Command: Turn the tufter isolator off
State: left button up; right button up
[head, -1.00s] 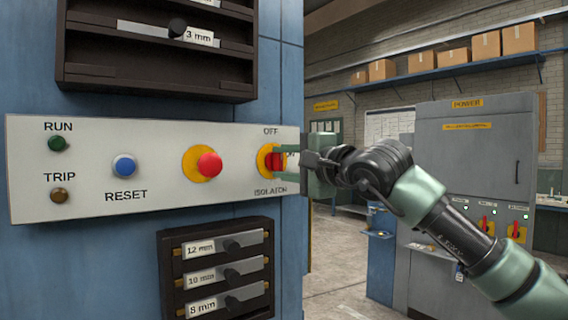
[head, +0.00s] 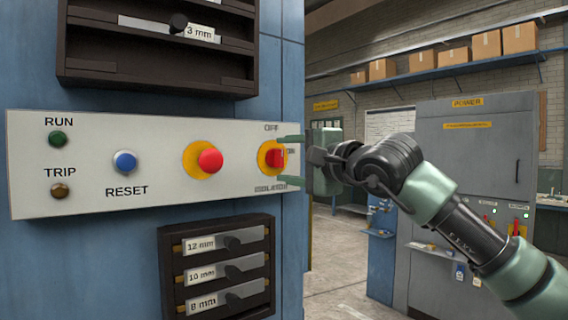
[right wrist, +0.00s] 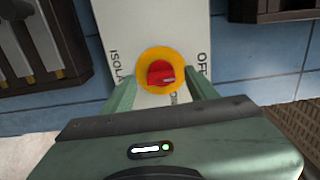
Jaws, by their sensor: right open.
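My right gripper (head: 287,161) is open in front of the isolator, one green finger above the knob and one below. In the right wrist view its fingers (right wrist: 160,90) stand apart from the knob on both sides. My left gripper is not in view.
A red emergency stop button (head: 210,160) on yellow, a blue RESET button (head: 124,162), a green RUN lamp (head: 57,139) and an amber TRIP lamp (head: 60,191) share the panel. Dark racks sit above and below it. A grey POWER cabinet (head: 470,150) stands behind my right arm.

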jog(key=b+v, duration=0.2)
jog(key=v, duration=0.4)
jog(key=shift+s, duration=0.15)
jog(key=shift+d+f, duration=0.1)
